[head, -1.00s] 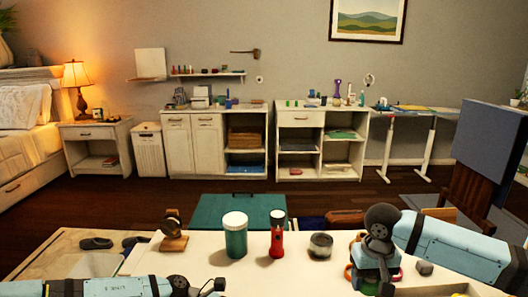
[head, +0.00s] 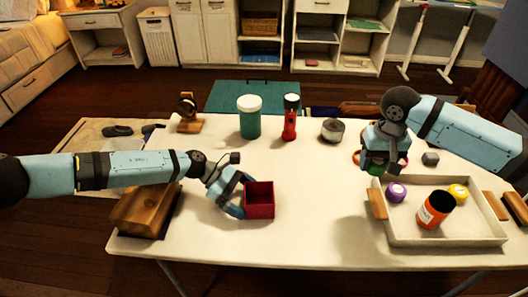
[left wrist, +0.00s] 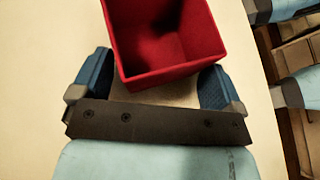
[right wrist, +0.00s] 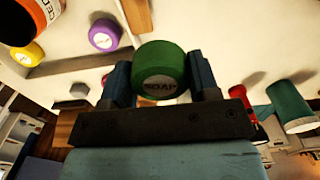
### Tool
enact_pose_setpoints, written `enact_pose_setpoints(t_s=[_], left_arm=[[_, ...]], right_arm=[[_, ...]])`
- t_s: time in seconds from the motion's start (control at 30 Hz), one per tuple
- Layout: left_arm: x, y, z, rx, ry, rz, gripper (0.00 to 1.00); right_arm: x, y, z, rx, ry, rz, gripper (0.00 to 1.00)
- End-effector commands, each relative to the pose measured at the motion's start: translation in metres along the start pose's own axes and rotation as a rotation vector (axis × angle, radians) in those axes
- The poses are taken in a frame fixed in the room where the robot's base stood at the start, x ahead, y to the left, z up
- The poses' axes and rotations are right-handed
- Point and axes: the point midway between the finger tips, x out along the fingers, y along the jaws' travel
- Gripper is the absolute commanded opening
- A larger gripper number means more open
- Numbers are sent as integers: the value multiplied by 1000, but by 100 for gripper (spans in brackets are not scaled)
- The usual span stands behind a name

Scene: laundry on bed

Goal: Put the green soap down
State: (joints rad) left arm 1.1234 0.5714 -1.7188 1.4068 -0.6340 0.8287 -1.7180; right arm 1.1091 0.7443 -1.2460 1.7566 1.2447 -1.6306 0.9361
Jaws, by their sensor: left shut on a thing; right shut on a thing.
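The green soap (right wrist: 160,68), a round piece with "SOAP" on its face, is between the fingers of my right gripper (right wrist: 160,80) in the right wrist view. My right gripper is shut on it. In the head view this gripper (head: 380,160) is over the right half of the table, just behind the tray, and the soap is largely hidden under it. My left gripper (head: 238,195) is shut on an open red box (head: 259,201) near the middle of the table. The box also fills the top of the left wrist view (left wrist: 165,75).
A teal jar (head: 249,118), red flashlight (head: 290,118) and grey tin (head: 333,130) stand behind. The front middle of the table (head: 320,225) is clear.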

Motion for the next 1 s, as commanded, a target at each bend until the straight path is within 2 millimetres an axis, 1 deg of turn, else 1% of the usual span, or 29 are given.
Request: enact_pose_setpoints(t_s=[0.07, 0.17, 0.27, 0.63, 1.0], left_arm=[[0, 0, 0, 0, 0, 0, 80], [0, 0, 0, 0, 0, 0, 80], [0, 0, 0, 0, 0, 0, 80], [0, 0, 0, 0, 0, 0, 80], [0, 0, 0, 0, 0, 0, 80]], right_arm=[[0, -5, 0, -47, 0, -2, 31], [-1, -15, -2, -179, -1, -4, 31], [-2, -31, -3, -389, -2, -9, 31], [-6, -103, -5, -1330, 4, -21, 31], [-14, -173, 1, -2277, 13, -20, 31]])
